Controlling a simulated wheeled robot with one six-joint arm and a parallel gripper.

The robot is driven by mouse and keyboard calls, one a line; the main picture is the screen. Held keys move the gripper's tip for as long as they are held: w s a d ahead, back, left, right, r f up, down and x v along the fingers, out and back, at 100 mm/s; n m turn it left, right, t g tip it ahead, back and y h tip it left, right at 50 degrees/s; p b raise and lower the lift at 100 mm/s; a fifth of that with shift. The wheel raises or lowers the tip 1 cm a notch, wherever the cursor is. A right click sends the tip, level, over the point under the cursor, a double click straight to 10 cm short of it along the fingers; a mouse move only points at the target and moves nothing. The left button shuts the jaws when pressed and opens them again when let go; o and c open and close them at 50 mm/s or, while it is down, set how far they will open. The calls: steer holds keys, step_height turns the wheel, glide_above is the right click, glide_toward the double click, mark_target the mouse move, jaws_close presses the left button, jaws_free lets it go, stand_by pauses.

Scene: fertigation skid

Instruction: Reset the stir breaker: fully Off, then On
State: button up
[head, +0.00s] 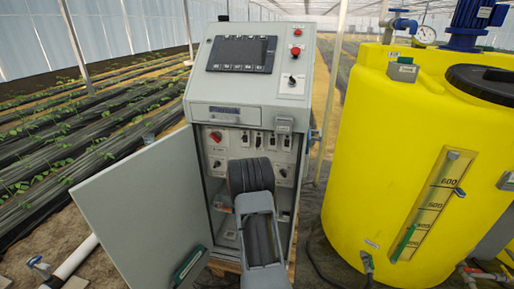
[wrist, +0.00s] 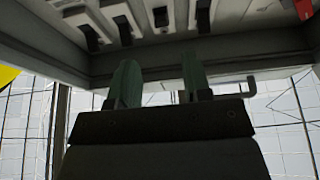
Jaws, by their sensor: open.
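The open grey control cabinet (head: 245,100) stands in the middle of the head view. Inside, a row of small breakers (head: 258,140) with dark levers sits beside a red rotary switch (head: 216,137). The wrist view shows several dark breaker levers (wrist: 122,30) along the top. I cannot read their labels, so I cannot tell which is the stir breaker or how it is set. My gripper (wrist: 158,70) is open and empty, its two greenish fingers apart and pointing toward the breaker panel, near its edge. In the head view my arm hides the gripper.
The cabinet door (head: 140,215) hangs open to the left. Above are a dark screen (head: 241,54), red buttons (head: 296,51) and a selector knob (head: 292,80). A yellow tank (head: 385,150) stands close on the right. A white pipe (head: 75,258) lies at lower left.

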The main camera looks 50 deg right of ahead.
mark_target(258, 146)
steer(key=p+x, duration=0.1)
steer(key=x, duration=0.8)
steer(key=shift+w+d+r, duration=0.1)
steer(key=shift+d, duration=0.1)
